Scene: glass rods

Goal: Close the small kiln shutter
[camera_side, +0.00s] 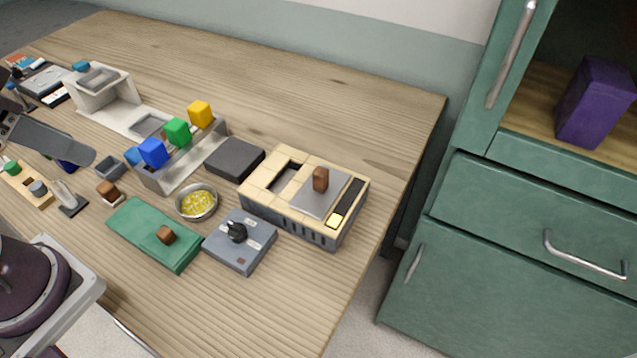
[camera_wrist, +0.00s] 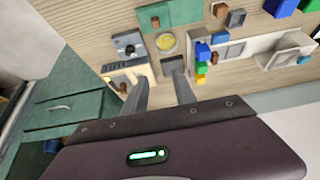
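The small kiln (camera_side: 290,220) is a low box of cream bricks near the right end of the table. Its shutter (camera_side: 318,200) is a flat grey plate on top with an upright brown knob (camera_side: 320,179). A dark opening (camera_side: 286,179) shows left of the plate, so the shutter stands partly open. In the wrist view the kiln (camera_wrist: 143,70) and the brown knob (camera_wrist: 123,87) lie beside and partly behind my left finger. My gripper (camera_wrist: 160,92) has its two fingers apart with nothing between them. I cannot make out its fingertips in the side view.
A grey control box (camera_side: 240,240), a dark grey block (camera_side: 235,158) and a bowl of yellow bits (camera_side: 197,203) stand left of the kiln. A green cabinet (camera_side: 510,230) stands right.

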